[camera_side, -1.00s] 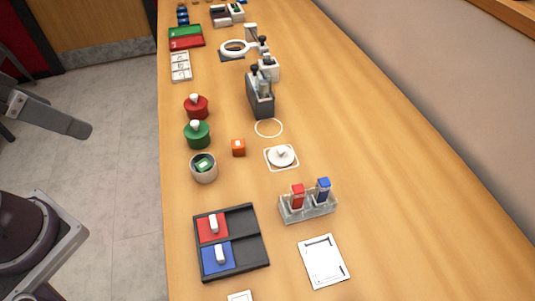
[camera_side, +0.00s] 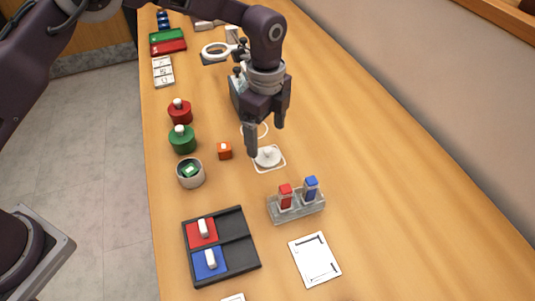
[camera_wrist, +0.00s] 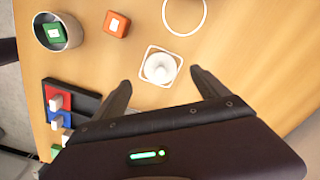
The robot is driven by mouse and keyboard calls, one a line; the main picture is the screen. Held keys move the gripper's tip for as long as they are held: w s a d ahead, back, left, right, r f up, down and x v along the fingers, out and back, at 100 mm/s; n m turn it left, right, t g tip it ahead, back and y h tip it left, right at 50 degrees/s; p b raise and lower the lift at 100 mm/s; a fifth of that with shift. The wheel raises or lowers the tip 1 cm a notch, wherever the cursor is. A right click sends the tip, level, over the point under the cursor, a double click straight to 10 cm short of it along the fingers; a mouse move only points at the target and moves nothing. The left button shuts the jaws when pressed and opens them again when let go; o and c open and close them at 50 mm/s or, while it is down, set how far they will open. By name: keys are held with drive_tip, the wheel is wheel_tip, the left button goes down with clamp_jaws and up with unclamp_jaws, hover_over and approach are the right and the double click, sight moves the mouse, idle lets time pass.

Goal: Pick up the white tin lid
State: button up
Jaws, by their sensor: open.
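The white tin lid (camera_side: 267,157) is a round disc with a small knob on top. It lies flat on a white square outline on the table. In the wrist view the lid (camera_wrist: 160,67) lies just beyond the fingertips, roughly between their lines. My gripper (camera_side: 266,138) is open and empty, above the table and over the area of the lid, apart from it. Its fingers also show in the wrist view (camera_wrist: 160,80). A white tin body (camera_side: 190,173) with a green block inside stands to the left.
An orange cube (camera_side: 224,150) lies left of the lid. Green (camera_side: 183,140) and red (camera_side: 179,111) lidded tins stand further left. A clear rack (camera_side: 296,205) with red and blue pieces stands in front. A dark tray (camera_side: 238,255) lies front left. The table's right side is clear.

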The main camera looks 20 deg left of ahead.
sight(268, 150)
drive_tip(key=f, duration=0.5)
drive_tip(key=shift+d+f, duration=0.2)
drive_tip(key=shift+f, duration=0.15)
drive_tip(key=shift+c, duration=0.5)
drive_tip(key=c, duration=1.3)
